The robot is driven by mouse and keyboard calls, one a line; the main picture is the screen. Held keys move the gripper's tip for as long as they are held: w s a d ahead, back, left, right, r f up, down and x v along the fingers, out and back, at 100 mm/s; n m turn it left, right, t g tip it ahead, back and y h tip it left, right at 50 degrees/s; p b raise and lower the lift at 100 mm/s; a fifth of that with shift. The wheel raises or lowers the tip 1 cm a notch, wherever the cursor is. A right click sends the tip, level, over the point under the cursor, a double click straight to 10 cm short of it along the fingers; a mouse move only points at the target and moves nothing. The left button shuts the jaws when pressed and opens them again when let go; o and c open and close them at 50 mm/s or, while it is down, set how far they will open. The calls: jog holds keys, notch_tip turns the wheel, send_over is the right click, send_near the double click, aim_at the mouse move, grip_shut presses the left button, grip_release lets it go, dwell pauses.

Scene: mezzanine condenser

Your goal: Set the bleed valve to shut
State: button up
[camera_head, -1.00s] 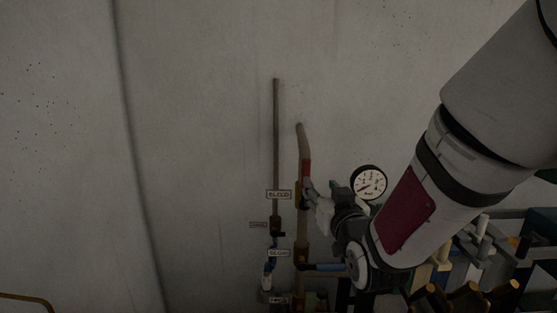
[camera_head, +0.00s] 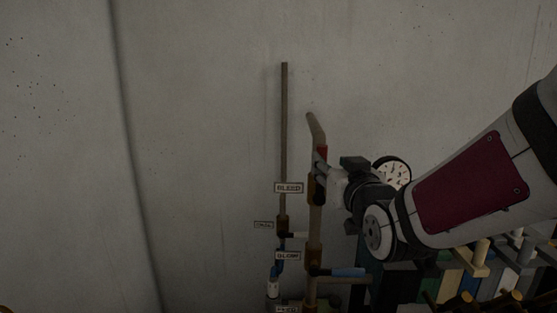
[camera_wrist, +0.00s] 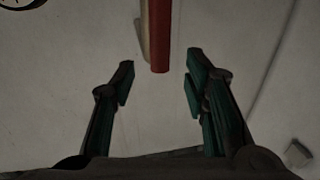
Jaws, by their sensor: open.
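The bleed valve's red lever (camera_head: 322,154) stands along the upright pipe in the head view, to the right of the BLEED label (camera_head: 289,188). A brass body (camera_head: 316,190) is just below it, partly hidden by my gripper. My gripper (camera_head: 319,173) is open beside the red lever, coming from the right. In the wrist view the red lever (camera_wrist: 160,38) comes down from the top edge, its end between and slightly beyond the two fingertips of my gripper (camera_wrist: 159,82). The fingers stand apart on either side, and I see no contact.
A pressure gauge (camera_head: 392,173) is behind my wrist. Coloured blocks and pipes crowd the lower right. The wall on the left is bare.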

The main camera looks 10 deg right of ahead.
aim_at(322, 155)
jog(key=shift+w+p, duration=0.3)
jog(key=shift+w, duration=3.4)
grip_shut()
